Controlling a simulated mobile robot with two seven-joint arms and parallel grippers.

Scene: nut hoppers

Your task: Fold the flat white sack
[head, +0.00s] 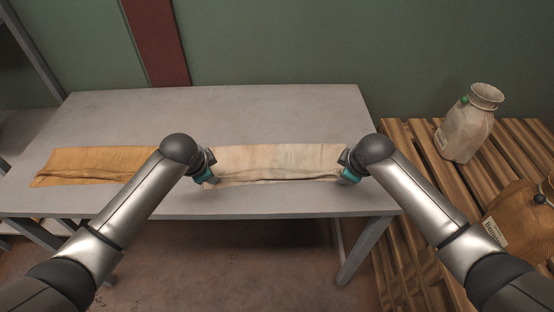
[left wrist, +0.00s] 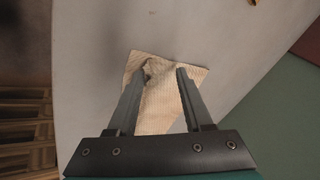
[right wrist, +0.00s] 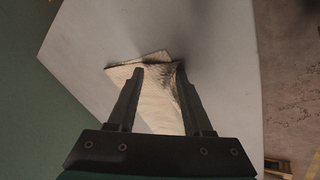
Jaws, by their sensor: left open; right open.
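The white sack (head: 280,162) lies on the grey table as a long, narrow folded strip, with creased layers along its front edge. My left gripper (head: 205,178) is at its left end and my right gripper (head: 348,176) is at its right end. In the left wrist view the open left fingers (left wrist: 162,75) are over the sack's end (left wrist: 160,105). In the right wrist view the open right fingers (right wrist: 160,72) are over the other end (right wrist: 155,100). I cannot tell whether the fingers touch the cloth.
A tan sack (head: 95,165), also a narrow strip, lies to the left on the grey table (head: 270,108). The table behind the sacks is clear. At the right, a pale filled sack (head: 466,128) and a brown sack (head: 520,215) stand on wooden slats (head: 415,150).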

